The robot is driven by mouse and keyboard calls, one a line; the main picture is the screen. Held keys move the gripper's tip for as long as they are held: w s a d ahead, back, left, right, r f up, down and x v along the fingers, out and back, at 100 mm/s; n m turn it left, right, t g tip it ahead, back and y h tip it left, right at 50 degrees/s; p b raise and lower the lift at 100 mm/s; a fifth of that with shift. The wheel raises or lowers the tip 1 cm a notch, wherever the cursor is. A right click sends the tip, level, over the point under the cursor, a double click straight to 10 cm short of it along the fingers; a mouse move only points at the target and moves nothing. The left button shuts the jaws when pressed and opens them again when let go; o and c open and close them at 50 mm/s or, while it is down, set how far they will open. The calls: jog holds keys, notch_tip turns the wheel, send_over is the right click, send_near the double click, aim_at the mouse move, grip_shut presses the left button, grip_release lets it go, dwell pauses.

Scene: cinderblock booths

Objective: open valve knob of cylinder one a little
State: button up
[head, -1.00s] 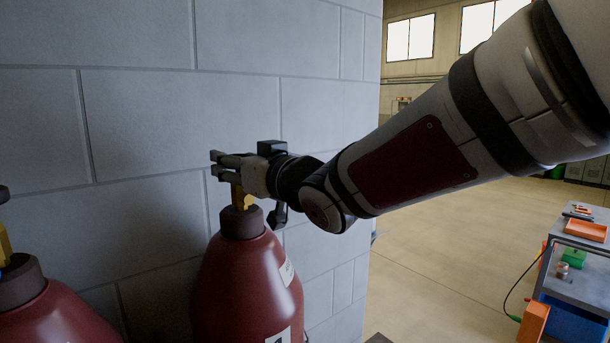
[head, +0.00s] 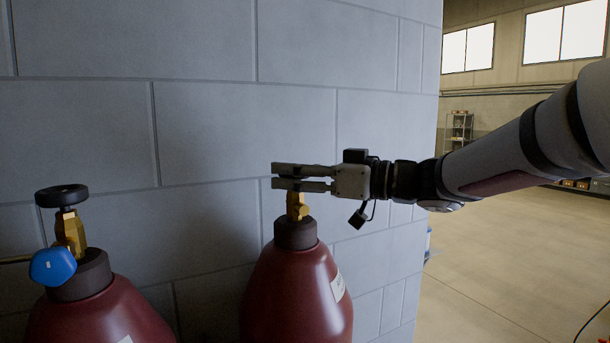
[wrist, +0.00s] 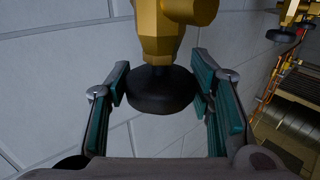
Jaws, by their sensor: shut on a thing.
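A dark red cylinder (head: 297,295) stands against the block wall with a grey collar and a brass valve (head: 297,207) on top. Its number cannot be read now. My gripper (head: 274,177) reaches in from the right, level, at the top of that valve. Its fingers hide the knob in the head view. In the wrist view the round black knob (wrist: 160,90) sits between the teal finger pads, below the brass valve body (wrist: 160,40). My gripper (wrist: 161,98) is shut on this knob.
A second red cylinder (head: 98,318) stands at the left, with a black knob (head: 62,195) and a blue part (head: 52,266) at its valve. The block wall (head: 210,130) is close behind both. Open floor (head: 510,250) lies to the right, past the wall's edge.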

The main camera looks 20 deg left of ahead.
jog(key=shift+r+n+g, duration=0.1)
jog(key=shift+n+g, duration=0.3)
jog(key=shift+g, duration=0.1)
jog(key=o, duration=1.2)
jog(key=d, duration=1.2)
jog(key=shift+w, duration=0.15)
